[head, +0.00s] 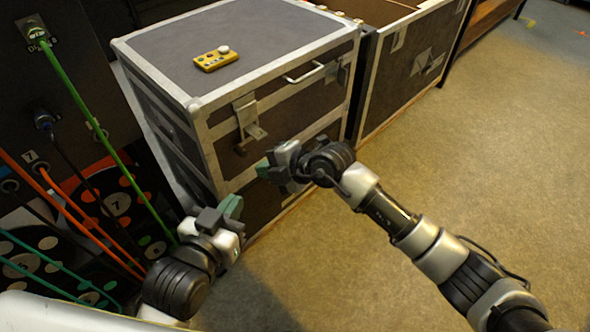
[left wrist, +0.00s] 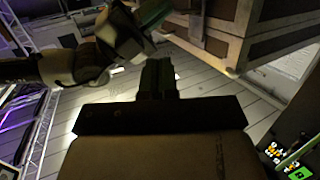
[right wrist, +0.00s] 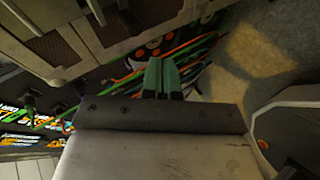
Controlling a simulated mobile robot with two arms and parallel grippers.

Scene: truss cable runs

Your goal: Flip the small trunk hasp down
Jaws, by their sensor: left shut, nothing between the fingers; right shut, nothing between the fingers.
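The small trunk (head: 290,112) is a dark grey case with metal edging at the middle of the head view. Its hasp (head: 249,119) is a metal plate on the front near the left corner; its lower part seems to stand out from the face. My right gripper (head: 265,171) is shut and empty, below and slightly right of the hasp, apart from it. My left gripper (head: 233,207) is shut and empty, lower, near the trunk's bottom left corner. Both pairs of green fingers are closed in the left wrist view (left wrist: 158,78) and right wrist view (right wrist: 160,77).
A yellow remote (head: 215,60) lies on the trunk lid. A bail handle (head: 303,74) and a second latch (head: 336,73) are further right. An open case (head: 410,75) stands beside it. Green and orange cables (head: 75,215) run at left. The floor (head: 480,150) at right is clear.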

